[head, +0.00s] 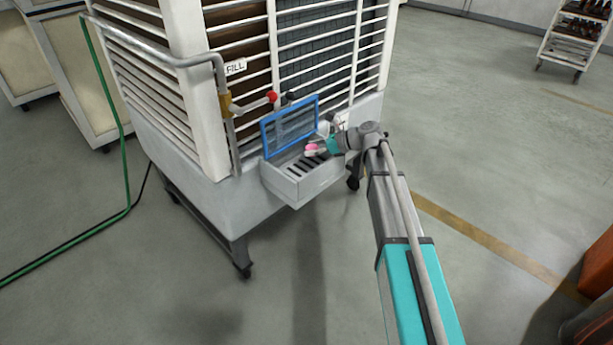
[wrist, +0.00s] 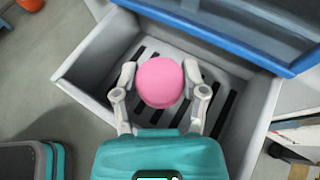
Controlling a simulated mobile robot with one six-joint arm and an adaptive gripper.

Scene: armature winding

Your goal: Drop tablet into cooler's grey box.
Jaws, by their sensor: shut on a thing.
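The tablet is a round pink disc (wrist: 160,83); it also shows as a small pink spot in the head view (head: 312,149). My gripper (wrist: 160,88) is shut on it, with one pale finger on each side. In the wrist view the tablet is over the slotted floor of the grey box (wrist: 84,71). The exact height above the floor is hard to tell. In the head view the grey box (head: 312,186) juts from the cooler's lower front, open at the top. My gripper (head: 314,149) reaches over it from the right.
A blue-framed mesh lid (head: 290,127) stands raised at the back of the box. The white cooler (head: 208,90) rises behind, with a red-handled tap (head: 271,96) and pipe to the left. A green hose (head: 127,190) lies on the floor at left.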

